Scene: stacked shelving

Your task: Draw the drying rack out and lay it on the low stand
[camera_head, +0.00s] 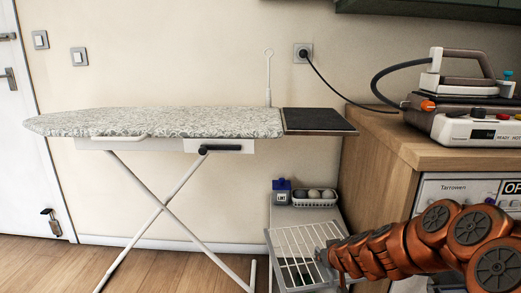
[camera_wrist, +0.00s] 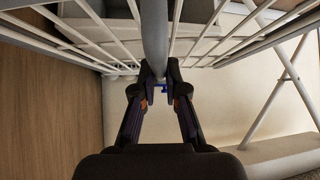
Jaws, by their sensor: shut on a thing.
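The drying rack (camera_head: 288,243) is a white wire grid in the lower middle of the head view. In the wrist view its wires (camera_wrist: 105,40) spread to both sides of a thicker grey bar (camera_wrist: 154,35). My gripper (camera_wrist: 160,88) is shut on that bar; in the head view my gripper (camera_head: 326,257) is at the rack's right edge. The low grey stand (camera_head: 305,214) is behind and partly under the rack in the picture, between the ironing board and the wooden cabinet. I cannot tell whether the rack touches the stand.
A blue-and-white box (camera_head: 282,192) and a white basket (camera_head: 314,198) with round items stand on the low stand's back. The ironing board (camera_head: 160,122) with crossed legs is left. The wooden cabinet (camera_head: 376,175) with a steam iron (camera_head: 470,75) is close right. Floor is clear at left.

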